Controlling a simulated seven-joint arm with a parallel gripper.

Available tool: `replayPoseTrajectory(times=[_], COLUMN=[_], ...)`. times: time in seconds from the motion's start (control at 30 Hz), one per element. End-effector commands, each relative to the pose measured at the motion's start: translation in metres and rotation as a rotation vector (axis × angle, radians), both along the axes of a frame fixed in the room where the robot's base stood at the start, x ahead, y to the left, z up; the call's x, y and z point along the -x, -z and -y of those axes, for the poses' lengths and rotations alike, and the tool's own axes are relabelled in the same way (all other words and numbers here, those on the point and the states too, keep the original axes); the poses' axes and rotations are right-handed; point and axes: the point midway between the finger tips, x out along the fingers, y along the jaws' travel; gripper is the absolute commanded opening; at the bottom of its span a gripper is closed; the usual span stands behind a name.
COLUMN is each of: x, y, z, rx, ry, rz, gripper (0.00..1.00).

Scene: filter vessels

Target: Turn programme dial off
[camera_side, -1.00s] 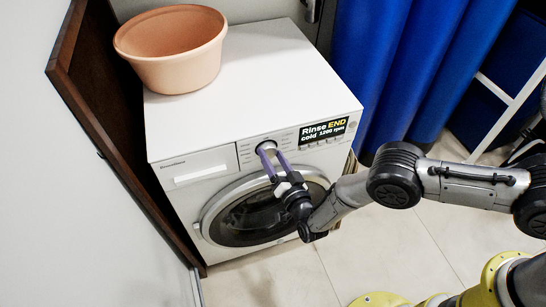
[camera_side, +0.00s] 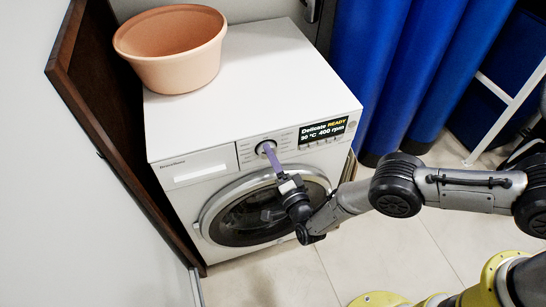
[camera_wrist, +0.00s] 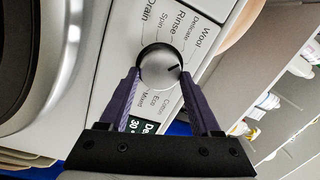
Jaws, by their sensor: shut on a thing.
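The programme dial (camera_wrist: 160,66) is a round silver knob with a dark rim and a black pointer mark, on the front panel of the white washing machine (camera_side: 265,85). My gripper (camera_wrist: 160,76) has its two purple fingers on either side of the dial, shut on it. In the side view my gripper (camera_side: 266,148) reaches the dial (camera_side: 265,147), which its fingers partly cover. In the wrist view the pointer lies near the Delicate and Wool labels. The display (camera_side: 323,130) reads "Delicate READY", "30 °C 400 rpm".
A terracotta basin (camera_side: 172,75) stands on the machine's top at the back left. The round door (camera_side: 262,212) is shut below the panel. A brown wooden panel (camera_side: 85,100) is close on the left, and a blue curtain (camera_side: 372,70) hangs on the right.

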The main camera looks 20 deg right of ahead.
Motion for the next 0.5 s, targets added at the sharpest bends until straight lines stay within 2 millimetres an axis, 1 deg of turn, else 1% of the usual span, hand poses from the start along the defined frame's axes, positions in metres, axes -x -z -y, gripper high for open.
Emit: replayPoseTrajectory(times=[0.5], x=[0.0014], y=[0.0036], z=[-0.0016], rx=[-0.49], ry=[-0.002], rz=[0.001], gripper=[0.09])
